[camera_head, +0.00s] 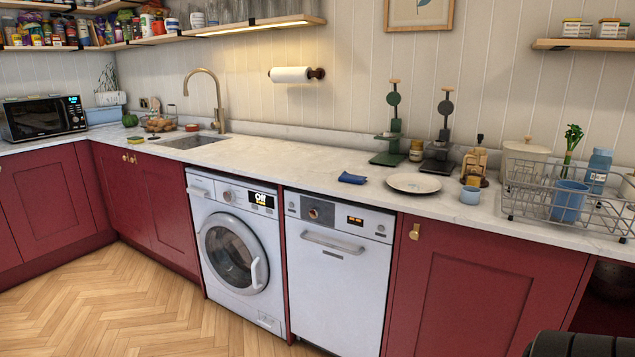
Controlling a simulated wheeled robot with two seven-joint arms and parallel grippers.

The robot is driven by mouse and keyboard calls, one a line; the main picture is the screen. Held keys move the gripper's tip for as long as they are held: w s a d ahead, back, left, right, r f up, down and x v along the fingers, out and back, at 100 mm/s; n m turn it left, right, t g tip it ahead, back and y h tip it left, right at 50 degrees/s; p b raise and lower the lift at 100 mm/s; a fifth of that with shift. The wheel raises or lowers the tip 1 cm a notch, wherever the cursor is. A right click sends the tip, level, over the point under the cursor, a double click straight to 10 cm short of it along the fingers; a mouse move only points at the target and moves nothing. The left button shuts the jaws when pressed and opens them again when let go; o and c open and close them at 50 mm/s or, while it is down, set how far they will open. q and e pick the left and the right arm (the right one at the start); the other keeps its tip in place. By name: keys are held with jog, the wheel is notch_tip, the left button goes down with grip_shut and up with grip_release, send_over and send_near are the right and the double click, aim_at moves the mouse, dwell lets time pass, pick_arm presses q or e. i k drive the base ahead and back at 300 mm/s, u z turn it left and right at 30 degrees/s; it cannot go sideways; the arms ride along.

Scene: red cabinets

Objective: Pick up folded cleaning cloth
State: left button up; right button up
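A small folded blue cleaning cloth (352,178) lies flat on the pale countertop (290,165), above the dishwasher and left of a white plate. Nothing touches it and it is in full view. Neither of my grippers can be made out in the head view. A dark rounded shape at the bottom right corner may be part of my own body.
A white plate (414,183) lies right of the cloth. Counter left of the cloth is clear.

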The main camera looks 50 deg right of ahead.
aim_at(345, 177)
jog(key=z, duration=0.3)
jog(key=i, duration=1.45)
jog(key=z, duration=1.4)
jog(key=i, duration=1.05)
jog(key=z, duration=1.2)
